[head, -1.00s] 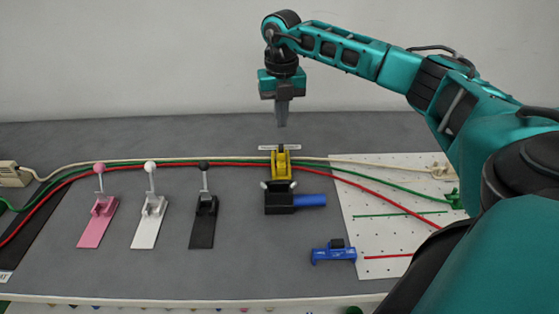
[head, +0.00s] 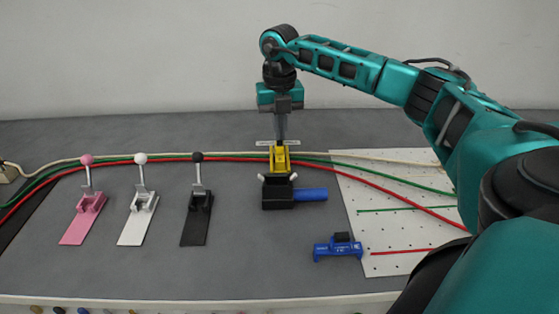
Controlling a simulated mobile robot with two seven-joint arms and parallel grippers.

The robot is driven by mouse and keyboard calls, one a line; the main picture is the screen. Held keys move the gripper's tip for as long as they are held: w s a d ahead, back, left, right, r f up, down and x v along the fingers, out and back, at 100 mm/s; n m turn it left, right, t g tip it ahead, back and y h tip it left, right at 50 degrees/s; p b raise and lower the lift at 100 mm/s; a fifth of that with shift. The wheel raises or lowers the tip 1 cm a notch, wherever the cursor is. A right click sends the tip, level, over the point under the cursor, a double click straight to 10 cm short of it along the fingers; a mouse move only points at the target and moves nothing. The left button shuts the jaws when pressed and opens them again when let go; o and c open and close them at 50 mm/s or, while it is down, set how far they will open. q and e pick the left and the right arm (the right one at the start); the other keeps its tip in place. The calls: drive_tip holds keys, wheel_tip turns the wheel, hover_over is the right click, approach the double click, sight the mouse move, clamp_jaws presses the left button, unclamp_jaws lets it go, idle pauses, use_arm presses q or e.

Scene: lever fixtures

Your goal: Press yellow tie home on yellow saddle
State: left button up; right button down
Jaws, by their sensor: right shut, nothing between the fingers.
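A yellow saddle (head: 279,160) stands on the grey table behind a black block with a blue cylinder. The red, green and cream cables run through or behind it. A yellow tie cannot be told apart from the saddle at this size. My right gripper (head: 281,141) points straight down with its fingers shut and empty. Its tips are at the top of the yellow saddle; whether they touch it I cannot tell. My left gripper is not in view.
Pink (head: 84,212), white (head: 138,213) and black (head: 198,212) lever fixtures stand to the left, levers upright. The black block (head: 277,192) stands just in front of the saddle. A blue tool (head: 338,248) lies front right, beside a white perforated board (head: 395,225).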

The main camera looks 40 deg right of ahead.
sight(280, 144)
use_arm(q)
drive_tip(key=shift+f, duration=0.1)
use_arm(e)
drive_tip(key=shift+f, duration=0.1)
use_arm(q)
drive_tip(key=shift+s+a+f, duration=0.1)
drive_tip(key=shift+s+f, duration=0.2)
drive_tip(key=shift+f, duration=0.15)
use_arm(e)
drive_tip(key=shift+f, duration=0.35)
drive_tip(key=shift+f, duration=0.35)
drive_tip(key=shift+r, duration=0.25)
wheel_tip(280, 144, up, 4)
drive_tip(key=p, duration=0.3)
drive_tip(key=shift+f+p, duration=0.15)
drive_tip(key=shift+p, duration=0.2)
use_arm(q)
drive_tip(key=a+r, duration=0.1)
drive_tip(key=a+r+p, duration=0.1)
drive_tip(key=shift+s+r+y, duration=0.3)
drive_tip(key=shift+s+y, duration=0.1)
use_arm(e)
wheel_tip(280, 144, up, 13)
drive_tip(key=shift+f, duration=0.15)
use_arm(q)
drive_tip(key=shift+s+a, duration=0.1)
use_arm(e)
drive_tip(key=shift+s+a+f, duration=0.1)
